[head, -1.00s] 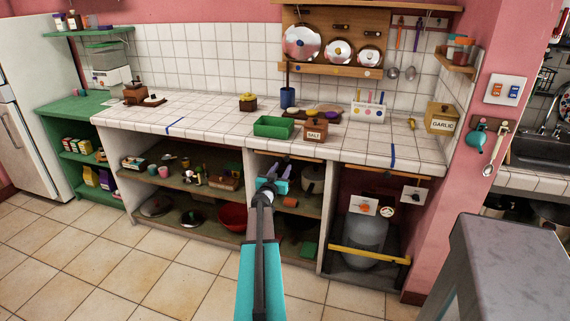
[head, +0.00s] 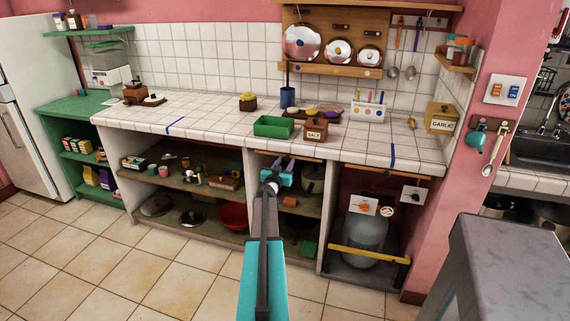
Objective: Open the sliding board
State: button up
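No part is plainly marked as the sliding board. A thin wooden edge (head: 305,159) shows just under the white tiled counter, above the middle bay, and may be its front. My gripper (head: 284,161) is in front of that bay, close below the wooden edge; whether it touches the edge cannot be told.
The tiled counter (head: 215,116) holds a green tray (head: 273,127) and a salt box (head: 316,129) above my gripper. The shelf below holds a red bowl (head: 233,216) and pots. A yellow bar (head: 368,254) crosses the right bay. A grey surface (head: 510,260) stands at right; floor is free at left.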

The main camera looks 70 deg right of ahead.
grip_shut()
